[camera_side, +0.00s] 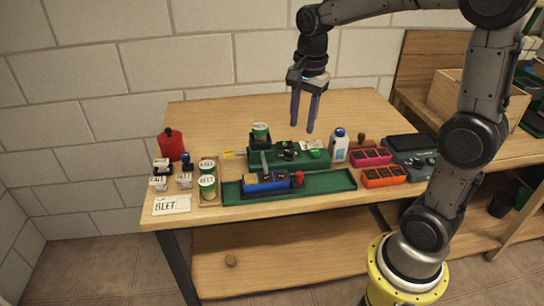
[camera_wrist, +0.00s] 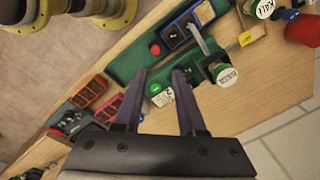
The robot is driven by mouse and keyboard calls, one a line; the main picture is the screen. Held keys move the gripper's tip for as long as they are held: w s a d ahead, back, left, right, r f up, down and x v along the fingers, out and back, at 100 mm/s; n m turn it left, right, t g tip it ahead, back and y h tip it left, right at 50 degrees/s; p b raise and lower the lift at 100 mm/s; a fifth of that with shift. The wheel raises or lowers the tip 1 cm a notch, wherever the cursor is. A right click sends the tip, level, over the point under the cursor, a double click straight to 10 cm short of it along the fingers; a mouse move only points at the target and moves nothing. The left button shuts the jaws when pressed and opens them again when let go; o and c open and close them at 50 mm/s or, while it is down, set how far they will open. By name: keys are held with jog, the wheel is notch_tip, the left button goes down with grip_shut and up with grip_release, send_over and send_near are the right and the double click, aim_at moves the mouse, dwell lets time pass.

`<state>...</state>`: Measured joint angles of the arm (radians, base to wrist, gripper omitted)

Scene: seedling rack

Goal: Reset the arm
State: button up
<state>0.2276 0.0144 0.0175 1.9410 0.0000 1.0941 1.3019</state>
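My gripper (camera_side: 305,109) hangs above the back of the wooden workbench (camera_side: 200,112), its two purple fingers pointing down. The fingers are apart with nothing between them. It also shows in the wrist view (camera_wrist: 157,75), with bench items beyond the fingertips. Below it stands a green fixture (camera_side: 290,163) with a green-and-white pot (camera_side: 260,131) on its left end. In front lies a long green tray (camera_side: 325,184) holding a blue block (camera_side: 266,182). My gripper touches none of these.
A red bottle (camera_side: 171,146), small white-labelled blocks, labelled pots (camera_side: 207,187) and a BEET card (camera_side: 172,205) stand at the left. A white bottle (camera_side: 339,146), pink tray (camera_side: 371,156) and orange tray (camera_side: 384,177) are at the right. The bench's back left is clear.

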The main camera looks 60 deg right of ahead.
jog(key=s+a+n+t, duration=0.2)
jog(key=s+a+n, duration=0.1)
jog(key=s+n, duration=0.5)
jog(key=s+a+r+n+t, duration=0.1)
jog(key=s+a+n, duration=0.3)
jog(key=s+n, duration=0.4)
jog(key=shift+a+n+t, duration=0.25)
jog(key=shift+n+t, duration=0.55)
jog(key=shift+t, duration=0.1)
